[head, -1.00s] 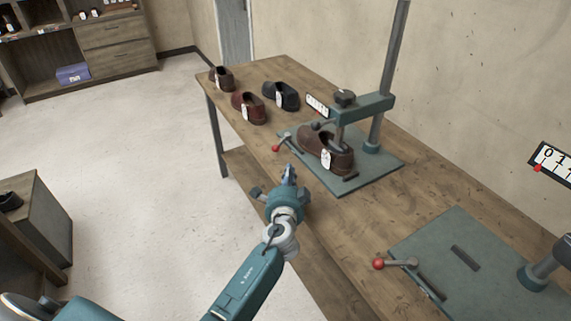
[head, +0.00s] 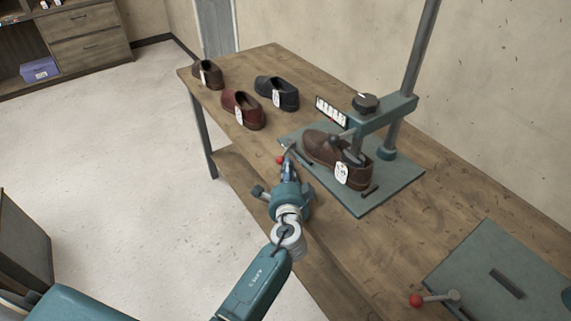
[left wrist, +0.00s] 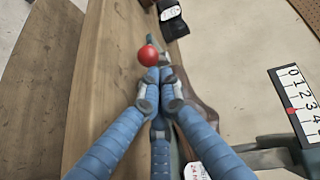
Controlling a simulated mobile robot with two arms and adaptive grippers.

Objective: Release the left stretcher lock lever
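The left stretcher's lock lever ends in a red ball knob (head: 280,159) at the near left edge of its green base plate (head: 385,195). In the left wrist view the red knob (left wrist: 148,55) shows just beyond my fingertips, slightly left. My left gripper (head: 289,168) is beside the knob in the head view. Its blue fingers (left wrist: 158,76) come together at the tips, with no object visible between them. Whether they touch the lever is not clear. A brown shoe (head: 320,148) with a white tag sits on this stretcher. My right gripper is out of view.
A dark shoe (head: 277,92), a red-brown shoe (head: 242,108) and a brown shoe (head: 206,74) stand at the table's far end. A second green plate (head: 480,265) with another red-knobbed lever (head: 416,300) is at the right. The wooden tabletop (head: 400,232) between the plates is clear.

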